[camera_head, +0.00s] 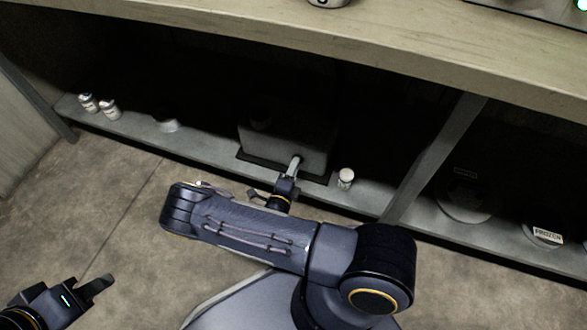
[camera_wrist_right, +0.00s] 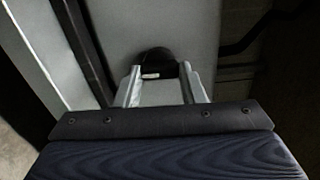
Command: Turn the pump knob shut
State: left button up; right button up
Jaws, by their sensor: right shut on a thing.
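The pump (camera_head: 300,140) is a grey box on the low shelf under the bench, in deep shadow. Its dark round knob (camera_wrist_right: 157,64) with a small pale mark shows in the right wrist view, on the pump's face. My right gripper (camera_wrist_right: 160,84) has its two fingers on either side of the knob and is shut on it. In the head view my right gripper (camera_head: 294,165) reaches the front of the pump, and the knob is hidden there. My left gripper (camera_head: 98,284) is at the lower left over the floor, away from the pump; its finger gap is not clear.
A slanted grey post (camera_head: 432,155) divides the shelf. Labelled round containers (camera_head: 543,236) stand to its right. The benchtop (camera_head: 330,40) overhangs the shelf.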

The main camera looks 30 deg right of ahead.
jog(key=shift+n, duration=0.4)
jog(key=o, duration=1)
jog(key=shift+a, duration=0.1)
jog(key=p+v, duration=0.2)
jog(key=v, duration=0.5)
jog(key=shift+s+a, duration=0.2)
jog(key=shift+s, duration=0.1)
